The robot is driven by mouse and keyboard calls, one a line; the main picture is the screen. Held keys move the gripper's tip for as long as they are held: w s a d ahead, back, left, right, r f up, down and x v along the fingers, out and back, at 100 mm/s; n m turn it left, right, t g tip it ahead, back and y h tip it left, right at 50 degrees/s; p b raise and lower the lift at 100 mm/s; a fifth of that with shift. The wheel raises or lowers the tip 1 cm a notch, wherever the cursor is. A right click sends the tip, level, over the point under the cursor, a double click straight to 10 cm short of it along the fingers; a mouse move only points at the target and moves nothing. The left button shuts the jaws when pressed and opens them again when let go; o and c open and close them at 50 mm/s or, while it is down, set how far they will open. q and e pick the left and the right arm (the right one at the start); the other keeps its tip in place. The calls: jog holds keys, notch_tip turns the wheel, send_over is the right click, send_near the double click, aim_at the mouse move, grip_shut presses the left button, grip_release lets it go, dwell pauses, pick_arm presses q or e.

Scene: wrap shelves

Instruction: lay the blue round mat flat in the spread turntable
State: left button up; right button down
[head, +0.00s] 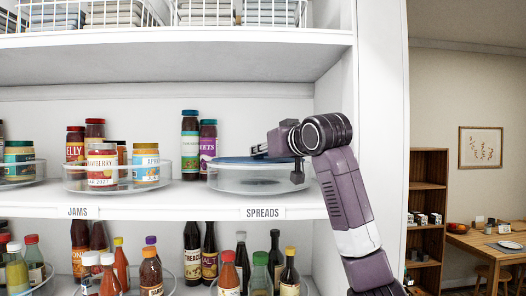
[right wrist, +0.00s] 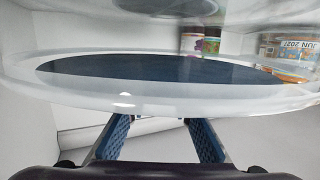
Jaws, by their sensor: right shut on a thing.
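The blue round mat (head: 240,160) shows as a thin dark disc at about the rim height of the clear spread turntable (head: 250,186), above the "SPREADS" label. My right gripper (head: 276,160) is at the right side of the turntable, shut on the mat. In the right wrist view, the mat (right wrist: 160,69) is a broad dark ellipse inside the pale turntable rim (right wrist: 150,97). My fingers (right wrist: 155,128) reach up to that rim, and their tips are hidden. Contact between mat and turntable floor cannot be made out. My left gripper is not in view.
A teal jar (head: 190,144) and a purple jar (head: 208,146) stand close behind the turntable's left side. The jam turntable (head: 118,186) with several jars is further left. A shelf overhangs above, the shelf's side wall (head: 378,120) is at right, and bottles (head: 260,272) stand below.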

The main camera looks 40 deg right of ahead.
jog(key=shift+s+a+f, duration=0.1)
jog(key=shift+a+f, duration=0.05)
jog(key=shift+f, duration=0.05)
jog(key=shift+f+b, duration=0.35)
jog(key=shift+b, duration=0.1)
jog(key=c, duration=1.7)
grip_release()
jog(key=shift+r, duration=0.1)
